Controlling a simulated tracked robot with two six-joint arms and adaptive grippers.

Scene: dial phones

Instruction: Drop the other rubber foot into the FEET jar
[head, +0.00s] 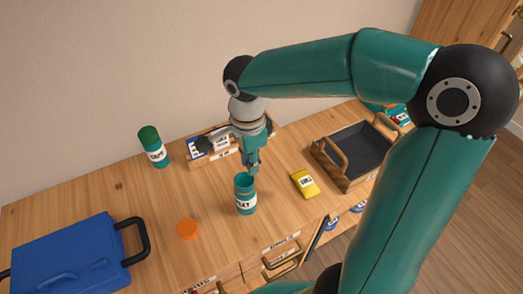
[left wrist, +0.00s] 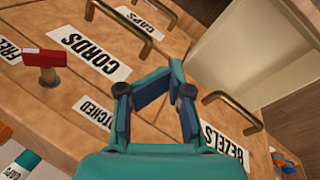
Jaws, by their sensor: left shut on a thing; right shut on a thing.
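An open teal jar (head: 245,198) with a white label stands upright on the wooden bench in the head view; its lettering is too small to read surely. My right gripper (head: 253,168) points down just above the jar's mouth. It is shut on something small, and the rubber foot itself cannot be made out. My left gripper (left wrist: 173,76) shows in the left wrist view, in front of the labelled drawers. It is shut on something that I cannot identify. An orange disc (head: 187,229) lies on the bench left of the jar.
A green-topped jar (head: 153,147), a wooden rack (head: 195,161), a yellow labelled object (head: 305,183) and a dark handled tray (head: 355,150) stand around. A blue case (head: 75,255) fills the left front. Drawers marked CORDS (left wrist: 95,54) and BEZELS (left wrist: 223,146) have brass handles.

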